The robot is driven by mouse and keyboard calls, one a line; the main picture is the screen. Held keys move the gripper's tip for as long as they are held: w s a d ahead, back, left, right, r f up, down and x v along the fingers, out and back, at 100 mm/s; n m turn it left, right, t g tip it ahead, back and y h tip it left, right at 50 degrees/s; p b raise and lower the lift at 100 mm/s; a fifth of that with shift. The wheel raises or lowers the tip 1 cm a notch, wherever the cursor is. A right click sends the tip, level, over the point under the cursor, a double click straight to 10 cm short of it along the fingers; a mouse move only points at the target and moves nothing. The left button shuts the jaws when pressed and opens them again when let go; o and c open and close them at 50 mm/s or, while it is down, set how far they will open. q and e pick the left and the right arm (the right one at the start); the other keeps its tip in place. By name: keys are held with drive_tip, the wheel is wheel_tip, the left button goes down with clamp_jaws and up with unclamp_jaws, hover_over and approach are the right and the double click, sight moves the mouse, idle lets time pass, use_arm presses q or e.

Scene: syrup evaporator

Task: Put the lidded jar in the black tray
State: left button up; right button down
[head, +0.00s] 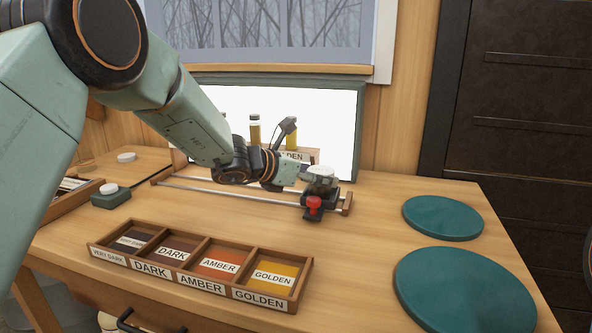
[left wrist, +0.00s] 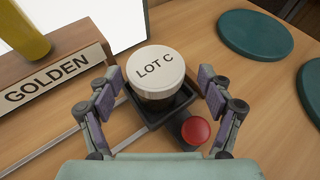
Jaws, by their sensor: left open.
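The lidded jar (left wrist: 156,78) has a white lid marked LOT C and a dark body. It appears to stand upright inside the small square black tray (left wrist: 153,122); its base is partly hidden by the lid. My left gripper (left wrist: 162,88) is open, with one finger on each side of the jar and visible gaps to the lid. In the head view the white lid (head: 320,172) shows above the black tray (head: 333,195), at the end of my left arm. My right gripper is in neither view.
A red knob (head: 313,204) sits at the tray's front, beside a metal rail (head: 230,192). A wooden sorting box (head: 200,262) with labelled compartments lies in front. Two teal discs (head: 442,217) lie on the right. Amber bottles (head: 255,131) stand behind, before a bright panel.

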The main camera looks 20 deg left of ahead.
use_arm(q)
drive_tip(key=p+v, duration=0.1)
drive_tip(key=v, duration=0.9)
drive_tip(key=shift+a+f, duration=0.15)
drive_tip(key=shift+a, duration=0.1)
drive_tip(key=shift+w, duration=0.1)
